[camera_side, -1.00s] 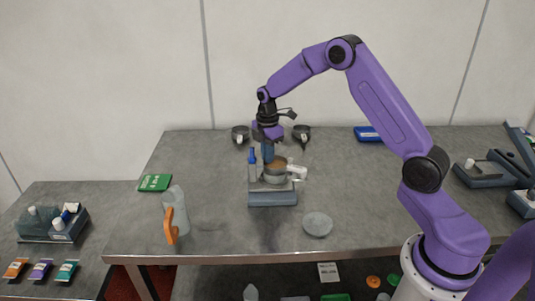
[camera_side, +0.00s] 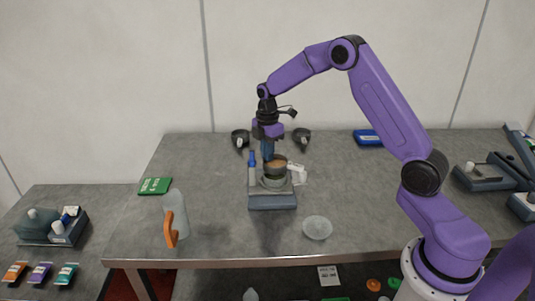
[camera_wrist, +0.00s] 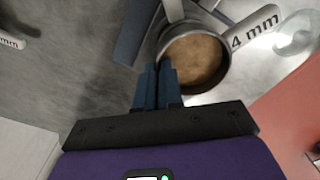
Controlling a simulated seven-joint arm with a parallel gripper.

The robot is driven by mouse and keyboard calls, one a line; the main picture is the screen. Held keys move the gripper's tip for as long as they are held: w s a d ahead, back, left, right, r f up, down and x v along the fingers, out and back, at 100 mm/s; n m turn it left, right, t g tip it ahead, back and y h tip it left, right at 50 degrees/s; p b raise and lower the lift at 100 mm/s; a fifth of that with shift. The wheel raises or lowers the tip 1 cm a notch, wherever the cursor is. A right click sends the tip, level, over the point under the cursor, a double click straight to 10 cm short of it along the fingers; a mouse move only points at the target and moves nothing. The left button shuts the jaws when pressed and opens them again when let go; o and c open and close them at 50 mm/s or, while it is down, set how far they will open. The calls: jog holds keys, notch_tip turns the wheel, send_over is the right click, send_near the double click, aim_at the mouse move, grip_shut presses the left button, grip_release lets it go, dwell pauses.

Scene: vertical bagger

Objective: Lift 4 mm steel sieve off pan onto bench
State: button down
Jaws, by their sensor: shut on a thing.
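The 4 mm steel sieve (camera_side: 276,170) is a round metal ring with brown material showing inside. It is just above the pale round pan (camera_side: 273,183), which sits on a grey block-like base. In the wrist view the sieve (camera_wrist: 227,72) lies beyond my fingertips, with a white "4 mm" label (camera_wrist: 255,27) at its right. My gripper (camera_side: 268,159) points down at the sieve's left edge. In the wrist view its blue fingers (camera_wrist: 163,68) are shut on the sieve's near rim. The fingers hide part of that rim.
A blue-capped bottle (camera_side: 252,170) stands close left of the sieve. The bench (camera_side: 225,215) is bare between jug and base.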

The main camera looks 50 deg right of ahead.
jog(key=shift+r, duration=0.2)
dwell(0.3)
jog(key=shift+r, duration=1.65)
jog(key=shift+d, duration=0.1)
